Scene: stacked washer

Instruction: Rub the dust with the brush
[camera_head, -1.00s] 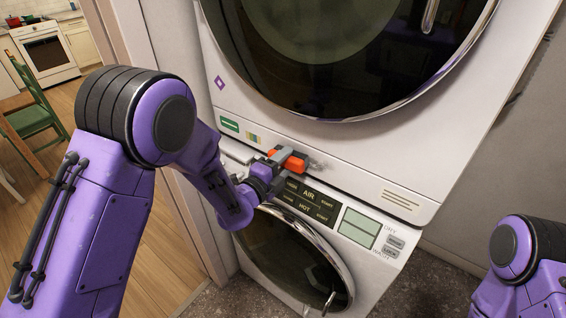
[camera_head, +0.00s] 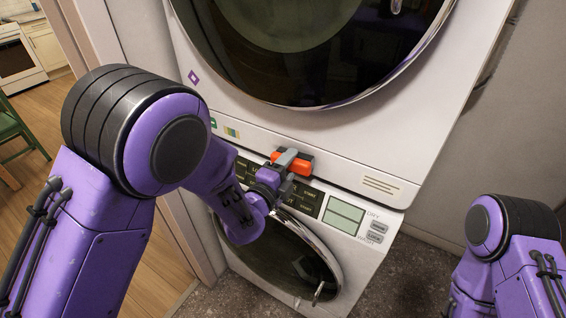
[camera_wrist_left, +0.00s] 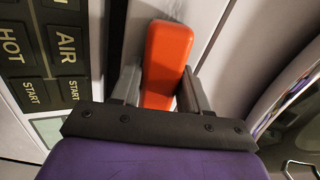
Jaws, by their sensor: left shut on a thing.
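The brush shows as an orange-red block (camera_head: 302,163) at the seam between the upper and lower washer units; it is also in the left wrist view (camera_wrist_left: 167,55). My left gripper (camera_head: 287,162) is shut on it, with grey fingers on both sides. The brush is close to the white front just above the control panel (camera_head: 308,200); whether it touches is unclear. A faint grey smudge, possibly the dust (camera_wrist_left: 178,10), shows beyond the brush in the left wrist view. My right gripper is out of view.
The upper unit's dark round door (camera_head: 310,50) is above the gripper, and the lower door (camera_head: 280,255) is below. A display (camera_head: 344,216) and buttons (camera_head: 378,228) sit right of the panel. The front to the right is clear.

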